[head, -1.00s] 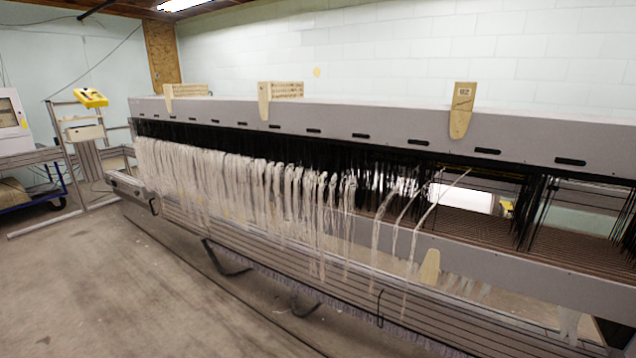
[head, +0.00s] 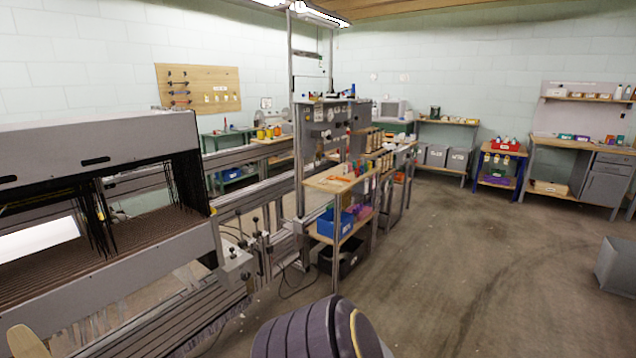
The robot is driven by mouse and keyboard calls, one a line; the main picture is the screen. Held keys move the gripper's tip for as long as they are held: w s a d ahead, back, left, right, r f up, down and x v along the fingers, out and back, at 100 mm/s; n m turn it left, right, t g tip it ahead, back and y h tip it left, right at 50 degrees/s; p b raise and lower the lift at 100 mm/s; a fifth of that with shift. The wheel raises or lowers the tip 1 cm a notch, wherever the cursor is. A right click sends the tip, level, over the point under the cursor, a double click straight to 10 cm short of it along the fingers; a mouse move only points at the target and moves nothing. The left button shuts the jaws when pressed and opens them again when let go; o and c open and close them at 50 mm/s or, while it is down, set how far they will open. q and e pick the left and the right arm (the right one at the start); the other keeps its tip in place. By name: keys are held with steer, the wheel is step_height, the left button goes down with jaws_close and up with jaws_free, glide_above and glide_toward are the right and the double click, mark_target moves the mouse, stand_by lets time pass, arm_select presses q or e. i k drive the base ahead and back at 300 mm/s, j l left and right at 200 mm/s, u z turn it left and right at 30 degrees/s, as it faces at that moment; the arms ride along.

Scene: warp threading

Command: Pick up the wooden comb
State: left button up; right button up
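A pale wooden piece (head: 22,342) with a rounded top is cut off by the bottom left edge of the head view, in front of the loom. Only its upper part shows. No comb teeth can be made out, so I cannot tell whether it is the wooden comb. Neither of my grippers is in view.
The grey loom (head: 95,152) fills the left side. A wooden-topped shelf unit (head: 340,181) with blue bins (head: 335,223) stands in the middle. Workbenches (head: 590,150) line the back right. The concrete floor (head: 480,260) is open at the right; a grey box (head: 617,270) stands at its edge.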

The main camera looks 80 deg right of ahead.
mark_target(323, 181)
steer(key=z, duration=2.95)
